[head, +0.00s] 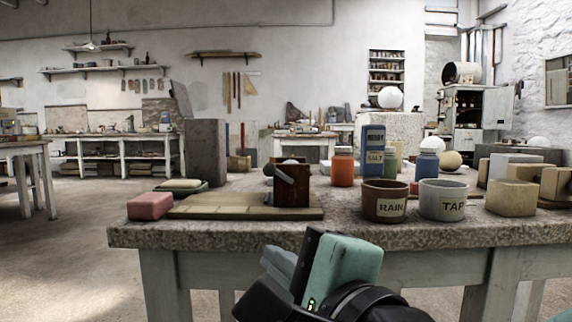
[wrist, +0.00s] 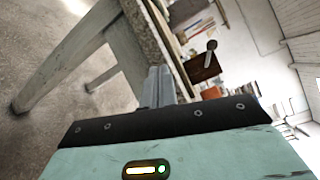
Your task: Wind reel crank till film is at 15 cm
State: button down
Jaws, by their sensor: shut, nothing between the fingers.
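A dark brown wooden box with a pale metal crank arm, which I take to be the reel crank (head: 291,186), stands on a flat wooden board (head: 222,208) near the table's front edge. The crank also shows in the wrist view (wrist: 206,62), its arm tipped with a round knob. I cannot make out the film or any 15 cm mark. My gripper (head: 280,258) is low in front of the table, apart from the crank. In the wrist view its grey fingers (wrist: 158,86) are together and empty, beside the table edge.
A pink block (head: 150,206) lies left of the board. The RAIN pot (head: 384,205) and TAP pot (head: 444,203) stand to its right, with bottles behind. A tall grey block (head: 205,152) stands behind left. The stone tabletop's front edge (head: 200,238) lies close ahead.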

jog(key=s+d+f+n+g+h+p, duration=0.2)
jog(key=s+d+f+n+g, duration=0.1)
jog(key=f+n+g, duration=0.5)
jog(key=s+d+f+n+g+h+p, duration=0.25)
jog(key=f+n+g, duration=0.2)
jog(key=n, duration=0.65)
jog(key=d+r+n+g+h+p, duration=0.2)
jog(key=d+r+n+g+p, duration=0.1)
jog(key=d+p, duration=0.25)
notch_tip(320, 180, up, 30)
jog(key=m+y+p, duration=0.6)
jog(key=y+p, duration=0.1)
jog(key=p, duration=2.6)
send_over(274, 164)
jog(key=w+d, duration=0.1)
jog(key=d, duration=1.1)
jog(key=shift+g, duration=0.25)
jog(key=p+x, duration=0.1)
jog(key=x, duration=1.2)
jog(key=shift+a+f, duration=0.15)
jog(key=shift+a, duration=0.2)
